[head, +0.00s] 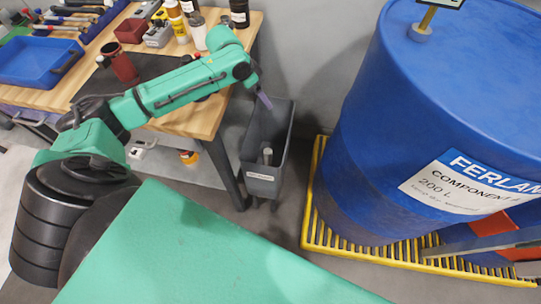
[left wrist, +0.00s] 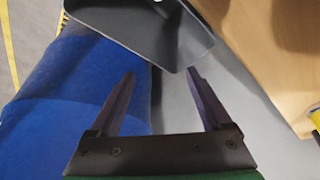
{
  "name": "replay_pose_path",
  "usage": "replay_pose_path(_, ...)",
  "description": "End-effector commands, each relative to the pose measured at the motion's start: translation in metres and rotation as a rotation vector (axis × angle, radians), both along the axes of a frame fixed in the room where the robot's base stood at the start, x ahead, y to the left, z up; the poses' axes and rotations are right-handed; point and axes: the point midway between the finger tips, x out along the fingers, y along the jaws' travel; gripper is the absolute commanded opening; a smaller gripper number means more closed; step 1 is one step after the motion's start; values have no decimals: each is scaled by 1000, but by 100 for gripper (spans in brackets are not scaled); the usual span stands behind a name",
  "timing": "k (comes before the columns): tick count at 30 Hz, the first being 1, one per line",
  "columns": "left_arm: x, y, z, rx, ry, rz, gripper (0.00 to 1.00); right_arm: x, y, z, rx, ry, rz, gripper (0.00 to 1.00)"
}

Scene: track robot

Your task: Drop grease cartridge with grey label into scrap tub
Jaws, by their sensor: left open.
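The scrap tub (head: 264,188) is a dark grey, open-topped bin with a pale label, standing between the workbench and the blue drum. A small pale grey cylinder (head: 267,156) is inside it, looking upright; it may be the grease cartridge, but its label cannot be read. My left gripper (head: 264,101) is above the tub's back part in the head view. In the left wrist view, the left gripper (left wrist: 161,74) has its fingers apart with nothing between them, and part of the tub (left wrist: 135,22) shows beyond the tips. My right gripper is not in view.
The wooden workbench (head: 225,75) at left holds a blue tray (head: 38,62), a red cup (head: 120,66), bottles and tools. A large blue drum (head: 400,110) stands right of the tub on a yellow grating (head: 318,232). Grey floor is clear in front of the tub.

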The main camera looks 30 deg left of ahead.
Motion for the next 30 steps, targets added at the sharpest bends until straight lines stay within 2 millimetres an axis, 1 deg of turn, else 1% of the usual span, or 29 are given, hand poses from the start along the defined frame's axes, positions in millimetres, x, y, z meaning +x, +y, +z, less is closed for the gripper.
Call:
replay_pose_path(1, -4, 4, 14, 4, -4, 0, 82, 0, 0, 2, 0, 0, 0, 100)
replay_pose_path(6, -21, 14, 63, 5, -4, 0, 82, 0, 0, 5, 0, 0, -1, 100)
replay_pose_path(9, -30, 19, 87, 4, -4, -1, 82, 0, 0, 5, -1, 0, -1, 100)
replay_pose_path(12, -36, 22, 103, 3, -3, 1, 82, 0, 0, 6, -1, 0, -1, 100)
replay_pose_path(15, -39, 23, 110, 2, -1, 0, 82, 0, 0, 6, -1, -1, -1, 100)
replay_pose_path(17, -40, 24, 112, 1, -1, -1, 82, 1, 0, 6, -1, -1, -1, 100)
replay_pose_path(30, -39, 23, 111, 1, -1, -1, 82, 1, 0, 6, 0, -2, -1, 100)
